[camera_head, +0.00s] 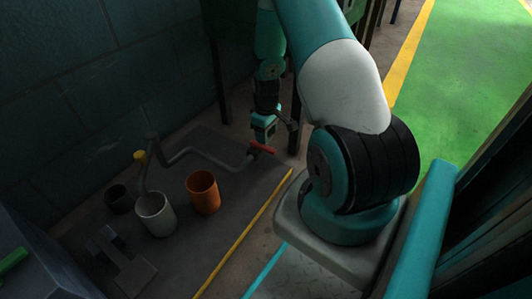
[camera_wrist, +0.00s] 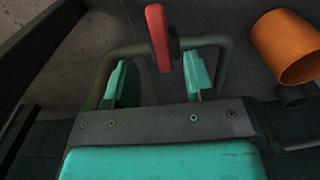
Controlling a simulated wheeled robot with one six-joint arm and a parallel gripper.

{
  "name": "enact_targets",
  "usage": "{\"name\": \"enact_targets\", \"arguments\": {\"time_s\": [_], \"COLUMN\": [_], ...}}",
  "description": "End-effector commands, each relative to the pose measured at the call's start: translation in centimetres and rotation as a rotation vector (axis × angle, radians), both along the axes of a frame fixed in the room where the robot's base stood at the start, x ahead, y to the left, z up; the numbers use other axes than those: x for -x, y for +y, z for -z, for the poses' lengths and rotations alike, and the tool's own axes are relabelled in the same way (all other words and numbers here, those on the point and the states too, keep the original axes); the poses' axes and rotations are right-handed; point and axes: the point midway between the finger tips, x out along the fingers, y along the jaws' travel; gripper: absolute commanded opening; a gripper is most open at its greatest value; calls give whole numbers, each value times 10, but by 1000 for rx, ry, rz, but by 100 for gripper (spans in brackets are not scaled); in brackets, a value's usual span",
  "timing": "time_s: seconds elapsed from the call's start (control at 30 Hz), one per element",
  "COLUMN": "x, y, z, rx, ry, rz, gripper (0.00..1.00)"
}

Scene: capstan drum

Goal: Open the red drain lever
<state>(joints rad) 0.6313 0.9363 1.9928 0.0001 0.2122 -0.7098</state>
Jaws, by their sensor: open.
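The red drain lever (camera_head: 262,147) sits at the right end of a bent grey pipe (camera_head: 205,151), low over the dark floor panel. In the wrist view the red lever (camera_wrist: 158,38) stands lengthwise, just ahead of my gripper (camera_wrist: 160,78) and roughly midway between its two teal fingers. The fingers are apart with nothing between them. In the head view my gripper (camera_head: 270,133) hangs just above the lever. No clear contact shows. The pipe (camera_wrist: 205,41) passes beyond the fingers in the wrist view.
An orange cup (camera_head: 203,192), a white cup (camera_head: 155,213) and a dark cup (camera_head: 119,199) stand left of the lever. A yellow-topped pipe (camera_head: 141,157) rises behind them. The orange cup (camera_wrist: 287,46) shows at right in the wrist view. A block wall (camera_head: 90,80) bounds the left.

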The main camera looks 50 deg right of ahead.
Motion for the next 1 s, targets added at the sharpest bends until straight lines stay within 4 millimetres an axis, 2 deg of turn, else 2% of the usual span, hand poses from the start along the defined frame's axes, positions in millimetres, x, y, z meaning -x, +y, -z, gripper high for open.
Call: {"name": "enact_targets", "arguments": {"time_s": [0.03, 0.23, 0.4, 0.7, 0.9, 0.93, 1.0], "x": [0, 0, 0, 0, 0, 0, 0], "y": [0, 0, 0, 0, 0, 0, 0], "z": [18, 47, 56, 56, 56, 56, 56], "rx": [-1, -1, 0, 0, 0, 0, 0], "ry": [1, 0, 0, 0, 0, 0, 0], "rz": [0, 0, 0, 0, 0, 0, 0], "gripper": [49, 49, 49, 49, 3, 0, 0]}}
